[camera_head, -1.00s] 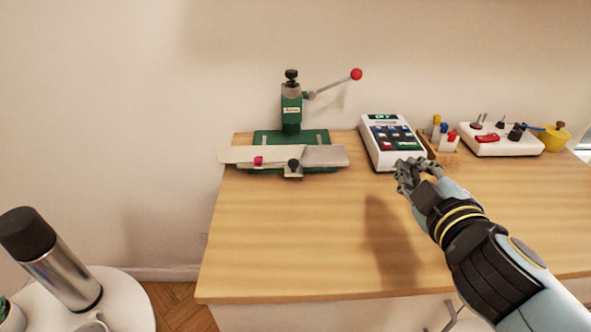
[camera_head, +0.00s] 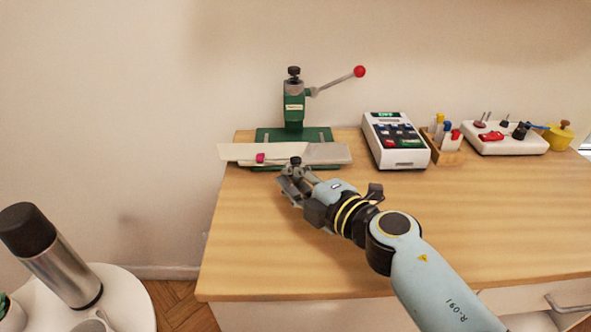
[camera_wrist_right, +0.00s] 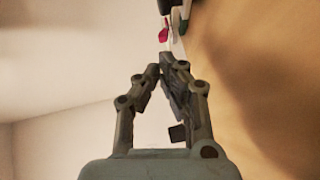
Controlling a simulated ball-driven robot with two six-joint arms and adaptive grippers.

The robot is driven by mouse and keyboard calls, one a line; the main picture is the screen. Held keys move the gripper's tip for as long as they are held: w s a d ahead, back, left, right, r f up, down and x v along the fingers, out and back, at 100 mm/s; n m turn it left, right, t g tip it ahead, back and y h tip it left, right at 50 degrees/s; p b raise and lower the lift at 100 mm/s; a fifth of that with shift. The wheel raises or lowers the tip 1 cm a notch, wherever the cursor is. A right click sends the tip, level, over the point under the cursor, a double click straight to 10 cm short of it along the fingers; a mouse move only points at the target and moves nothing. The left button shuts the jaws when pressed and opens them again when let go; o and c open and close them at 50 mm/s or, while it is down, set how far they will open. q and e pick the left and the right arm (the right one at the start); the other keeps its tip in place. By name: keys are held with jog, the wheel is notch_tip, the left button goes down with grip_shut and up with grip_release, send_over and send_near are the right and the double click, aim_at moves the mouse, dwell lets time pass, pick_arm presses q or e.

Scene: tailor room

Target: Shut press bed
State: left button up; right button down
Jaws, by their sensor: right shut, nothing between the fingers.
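The green press (camera_head: 293,108) stands at the back of the wooden table, with a lever ending in a red ball (camera_head: 359,71) raised to the right. Its flat light-grey bed (camera_head: 328,153) lies across the front of the base, with a pale sheet (camera_head: 235,152) and a small magenta piece (camera_head: 260,158) on it. A black knob (camera_head: 295,160) sits at the bed's front edge. My right gripper (camera_head: 290,176) is shut and empty, just in front of this knob; whether it touches is unclear. In the wrist view the closed fingertips (camera_wrist_right: 164,62) point toward the magenta piece (camera_wrist_right: 163,35). My left gripper is not in view.
To the right stand a white device with coloured buttons (camera_head: 396,141), a wooden holder with coloured tools (camera_head: 445,141), a white tool tray (camera_head: 505,138) and a yellow pot (camera_head: 559,136). The table (camera_head: 250,245) is clear in front. A steel flask (camera_head: 60,265) stands at lower left.

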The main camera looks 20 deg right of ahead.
jog(key=w, duration=0.1)
jog(key=w+d, duration=0.1)
jog(key=w+f+b, duration=0.1)
jog(key=shift+w+d, duration=0.25)
jog(key=shift+d, duration=0.1)
jog(key=shift+r, duration=0.1)
jog(key=w, duration=0.2)
jog(key=w+d, duration=0.1)
jog(key=w, duration=0.1)
jog(key=w+d, duration=0.1)
jog(key=w, duration=0.2)
jog(key=shift+w, duration=0.1)
jog(key=shift+r, duration=0.1)
